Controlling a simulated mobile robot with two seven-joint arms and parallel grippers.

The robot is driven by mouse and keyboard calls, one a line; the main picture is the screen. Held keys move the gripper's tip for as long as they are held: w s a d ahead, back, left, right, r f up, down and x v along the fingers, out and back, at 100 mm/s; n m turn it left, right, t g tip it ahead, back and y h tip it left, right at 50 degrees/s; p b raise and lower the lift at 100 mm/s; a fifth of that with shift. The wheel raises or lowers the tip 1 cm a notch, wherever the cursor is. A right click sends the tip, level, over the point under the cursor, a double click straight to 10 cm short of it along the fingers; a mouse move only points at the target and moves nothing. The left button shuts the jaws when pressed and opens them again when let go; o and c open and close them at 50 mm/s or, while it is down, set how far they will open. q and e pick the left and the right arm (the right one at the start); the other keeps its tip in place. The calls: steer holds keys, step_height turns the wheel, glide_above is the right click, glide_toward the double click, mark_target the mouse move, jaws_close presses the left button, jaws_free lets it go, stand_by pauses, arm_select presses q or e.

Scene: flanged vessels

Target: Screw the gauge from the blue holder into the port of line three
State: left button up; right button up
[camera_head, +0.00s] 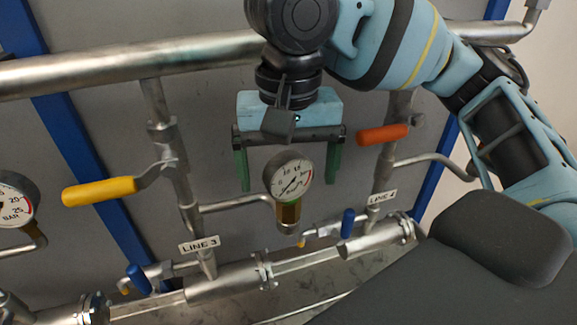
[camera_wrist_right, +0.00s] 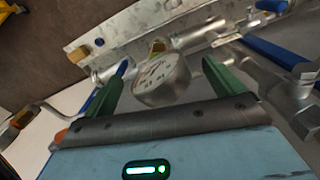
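The gauge (camera_head: 289,176), with a round white dial and a brass stem, stands upright at the end of the line three side pipe (camera_head: 236,205). Its stem meets the port (camera_head: 287,228); how far it is threaded in cannot be told. My right gripper (camera_head: 288,186) is open, with its green fingers on either side of the gauge and clear gaps to both. In the right wrist view the gauge (camera_wrist_right: 162,82) sits between the spread fingers (camera_wrist_right: 166,66). The LINE 3 label (camera_head: 199,245) is below left. No blue holder can be made out. My left gripper is not in view.
A yellow valve handle (camera_head: 99,191) is left of the gauge, an orange one (camera_head: 382,135) right. A thick pipe (camera_head: 130,65) crosses above. Small blue valve handles (camera_head: 347,223) sit along the lower pipes. Another gauge (camera_head: 14,201) is at the left edge.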

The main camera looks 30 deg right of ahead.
steer(key=shift+r, duration=3.9)
